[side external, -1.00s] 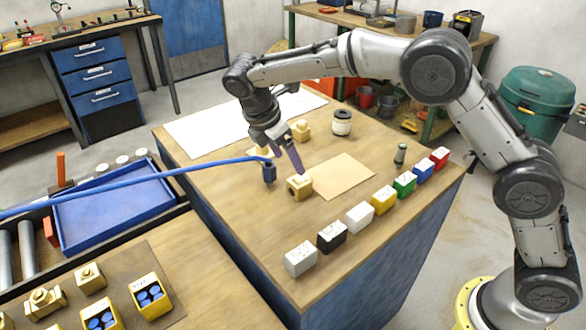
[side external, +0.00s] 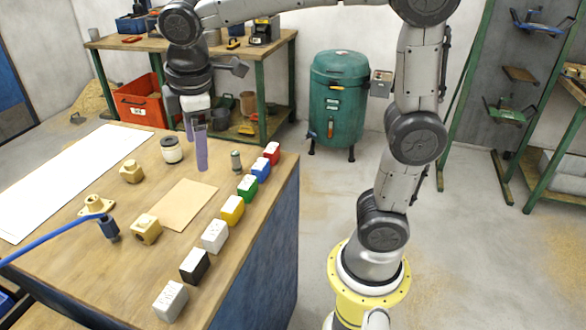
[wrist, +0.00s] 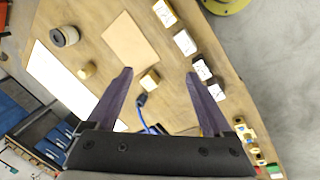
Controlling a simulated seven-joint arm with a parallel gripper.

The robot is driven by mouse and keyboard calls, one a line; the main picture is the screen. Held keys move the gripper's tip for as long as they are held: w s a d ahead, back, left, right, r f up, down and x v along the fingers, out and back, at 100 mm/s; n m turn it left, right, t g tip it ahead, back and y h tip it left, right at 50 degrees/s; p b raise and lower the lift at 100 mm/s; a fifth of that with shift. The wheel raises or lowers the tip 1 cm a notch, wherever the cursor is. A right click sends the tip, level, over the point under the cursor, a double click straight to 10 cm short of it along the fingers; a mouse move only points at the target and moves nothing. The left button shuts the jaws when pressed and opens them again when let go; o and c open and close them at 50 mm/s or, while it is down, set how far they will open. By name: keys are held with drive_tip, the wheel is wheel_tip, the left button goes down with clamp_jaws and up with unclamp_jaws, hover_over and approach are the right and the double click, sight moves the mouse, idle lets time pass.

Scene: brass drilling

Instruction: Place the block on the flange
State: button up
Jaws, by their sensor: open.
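A brass block (side external: 146,229) with a round boss stands on the bench beside the near corner of a tan sheet; it also shows in the wrist view (wrist: 150,80). A second brass piece (side external: 131,171) stands farther back. A flange-like brass piece (side external: 95,206) with a raised centre sits left of the first block, against a blue hose end; I cannot make it out in the wrist view. My gripper (side external: 196,155) is above the back of the bench, clear of the brass pieces. Its purple fingers are apart and empty in the wrist view (wrist: 159,73).
A row of coloured blocks, including a yellow one (side external: 232,210), lines the right bench edge. The blue hose (side external: 45,240) crosses the left front. The tan sheet (side external: 180,204) is bare.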

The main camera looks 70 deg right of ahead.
drive_tip(key=s+d+m+t+y, duration=0.1)
drive_tip(key=s+m, duration=0.4)
drive_tip(key=s, duration=0.5)
drive_tip(key=shift+s+d+f+t, duration=0.3)
drive_tip(key=shift+d+t, duration=0.1)
drive_tip(key=shift+d, duration=0.5)
drive_tip(key=shift+o, duration=0.4)
drive_tip(key=s+f+m+t, duration=0.1)
drive_tip(key=s+f+m, duration=0.2)
drive_tip(key=s, duration=0.3)
drive_tip(key=shift+s+d+f+m+y, duration=0.2)
drive_tip(key=shift+m+y, duration=0.1)
drive_tip(key=shift+m, duration=0.2)
drive_tip(key=shift+s+f, duration=0.1)
drive_tip(key=shift+s, duration=0.05)
